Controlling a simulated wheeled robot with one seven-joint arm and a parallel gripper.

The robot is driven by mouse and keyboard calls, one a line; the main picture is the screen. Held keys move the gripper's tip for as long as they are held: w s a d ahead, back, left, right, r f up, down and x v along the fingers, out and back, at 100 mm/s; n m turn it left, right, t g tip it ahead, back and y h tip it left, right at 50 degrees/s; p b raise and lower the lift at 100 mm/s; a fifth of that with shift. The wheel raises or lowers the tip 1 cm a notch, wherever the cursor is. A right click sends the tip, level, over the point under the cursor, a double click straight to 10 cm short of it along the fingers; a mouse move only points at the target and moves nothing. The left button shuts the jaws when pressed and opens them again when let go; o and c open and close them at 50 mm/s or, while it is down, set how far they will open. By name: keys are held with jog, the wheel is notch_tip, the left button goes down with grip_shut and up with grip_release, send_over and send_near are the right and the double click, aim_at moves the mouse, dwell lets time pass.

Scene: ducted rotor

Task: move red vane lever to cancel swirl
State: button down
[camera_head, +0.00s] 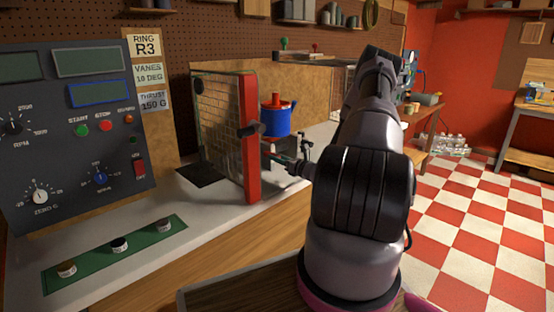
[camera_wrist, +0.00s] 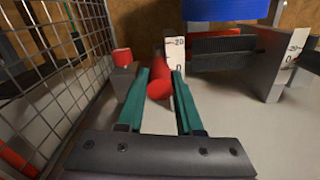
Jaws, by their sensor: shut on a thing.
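In the wrist view, the red vane lever (camera_wrist: 160,84) is a red rounded bar between the two teal fingers of my gripper (camera_wrist: 160,92), which is shut on it. A white scale plate (camera_wrist: 177,52) marked -20 and 0 stands just behind the lever. The blue ducted rotor housing (camera_wrist: 225,9) is above and beyond. In the head view, the blue housing (camera_head: 276,118) with a red top stands behind the red-edged mesh guard (camera_head: 249,140). My gripper (camera_head: 275,157) reaches in beside it; the lever cannot be made out there.
The mesh guard (camera_wrist: 62,75) is close on the left in the wrist view. A small red-topped grey block (camera_wrist: 123,75) is beside my left finger. A second scale plate (camera_wrist: 294,52) is at right. The control panel (camera_head: 75,130) stands left on the bench.

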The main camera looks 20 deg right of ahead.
jog(key=shift+w+r, duration=0.15)
jog(key=shift+r, duration=1.2)
jog(key=c, duration=0.6)
grip_release()
jog(key=shift+f, duration=0.1)
jog(key=v, duration=1)
jog(key=shift+s+d, duration=0.1)
jog(key=shift+s, duration=0.3)
